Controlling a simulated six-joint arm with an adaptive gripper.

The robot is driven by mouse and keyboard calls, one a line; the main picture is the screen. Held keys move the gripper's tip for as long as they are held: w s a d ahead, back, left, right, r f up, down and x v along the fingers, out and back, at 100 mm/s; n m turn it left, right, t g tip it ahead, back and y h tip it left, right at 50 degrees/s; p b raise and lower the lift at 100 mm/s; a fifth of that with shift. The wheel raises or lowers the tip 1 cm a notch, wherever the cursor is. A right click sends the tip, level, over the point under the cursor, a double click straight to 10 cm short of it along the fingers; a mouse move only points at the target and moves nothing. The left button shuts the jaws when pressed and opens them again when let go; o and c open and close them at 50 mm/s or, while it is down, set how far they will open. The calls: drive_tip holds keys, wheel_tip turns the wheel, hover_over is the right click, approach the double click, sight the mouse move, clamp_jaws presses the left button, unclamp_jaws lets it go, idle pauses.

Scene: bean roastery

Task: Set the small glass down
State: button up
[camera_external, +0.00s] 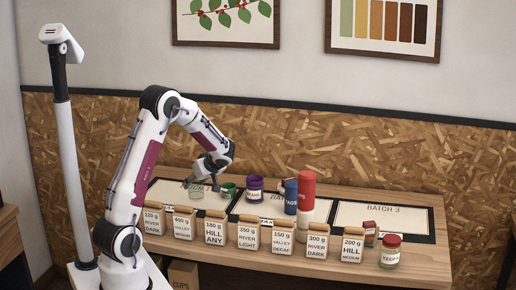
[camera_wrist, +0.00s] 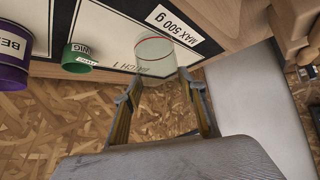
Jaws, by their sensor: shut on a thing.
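The small glass is clear with a thin red line near its rim. It shows at the tips of my gripper in the wrist view (camera_wrist: 155,58) and at the left of the table in the external view (camera_external: 196,190). My gripper (camera_wrist: 160,86) is shut on the glass, one finger on each side. It also shows in the external view (camera_external: 208,180), reaching down at the table's left part. The glass is over the BATCH 1 mat (camera_wrist: 118,62), by its MAX 500 g label (camera_wrist: 175,25). I cannot tell whether its base touches the mat.
A green container (camera_external: 228,190) and a purple container (camera_external: 255,186) stand right of the glass. A blue TAGS container (camera_external: 291,196) and a tall red-and-white bottle (camera_external: 306,195) stand beyond. Several labelled bags (camera_external: 215,230) line the front edge. The BATCH 3 mat (camera_external: 385,218) is mostly clear.

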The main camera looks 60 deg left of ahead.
drive_tip(key=s+a+f+n+g, duration=0.1)
drive_tip(key=s+a, duration=0.1)
drive_tip(key=a, duration=1.3)
drive_tip(key=s+a+f+n+g, duration=0.1)
drive_tip(key=s+a, duration=0.1)
drive_tip(key=a, duration=1.3)
drive_tip(key=w+a+r+m+t, duration=0.4)
drive_tip(key=w+a+r, duration=0.1)
drive_tip(key=a+r, duration=0.1)
drive_tip(key=shift+a+r, duration=0.3)
drive_tip(key=shift+a, duration=0.45)
drive_tip(key=shift+f, duration=2.5)
drive_tip(key=shift+f, duration=0.15)
